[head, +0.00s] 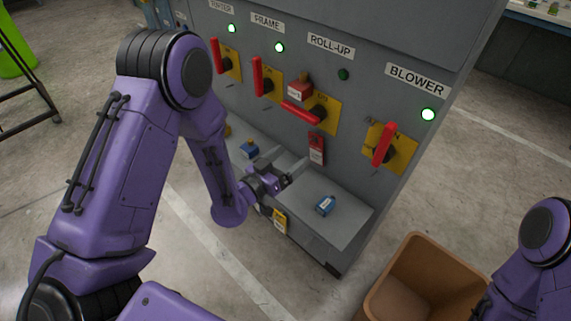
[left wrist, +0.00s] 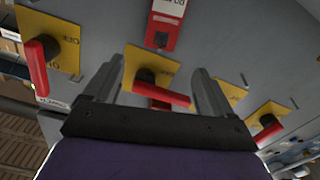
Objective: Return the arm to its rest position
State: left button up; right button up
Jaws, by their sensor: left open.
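My left gripper (head: 284,168) is open and empty, just above the grey ledge at the foot of the control cabinet. In the left wrist view its two fingers (left wrist: 157,82) stand wide apart, with a red handle (left wrist: 162,94) on a yellow plate showing beyond them. The grey cabinet (head: 385,50) has red handles under its labels. The ROLL-UP handle (head: 300,113) lies sideways and its lamp (head: 343,74) is dark. A red lock piece (head: 300,88) sits by it and a red tag (head: 317,148) hangs below. The BLOWER handle (head: 384,145) stands nearly upright.
A blue padlock (head: 325,205) lies on the ledge (head: 345,225), and another blue item (head: 249,149) is behind my gripper. A yellow tag (head: 280,220) is on the ledge's front. A brown bin (head: 388,278) stands at the lower right. The floor at left is mostly clear.

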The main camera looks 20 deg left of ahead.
pick_arm(q)
jog(key=s+a+f+n+g+y, duration=0.3)
jog(key=s+f, duration=0.2)
jog(key=f, duration=0.2)
jog(key=s+a+f+n+g+y, duration=0.3)
jog(key=s+f, duration=0.1)
jog(key=f, duration=0.3)
jog(key=s+a+f+g+y, duration=0.1)
jog(key=s+f+g, duration=0.1)
jog(key=s, duration=0.5)
jog(key=s+a+f+n+g+y, duration=0.1)
jog(key=s+a+f+g, duration=0.1)
jog(key=s, duration=0.4)
jog(key=s+a+f+n+g+y, duration=0.1)
jog(key=s+f+g, duration=0.2)
jog(key=s+f, duration=0.3)
jog(key=shift+s+a+g+y, duration=0.3)
jog(key=shift+s+a+g, duration=0.1)
jog(key=shift+s, duration=0.45)
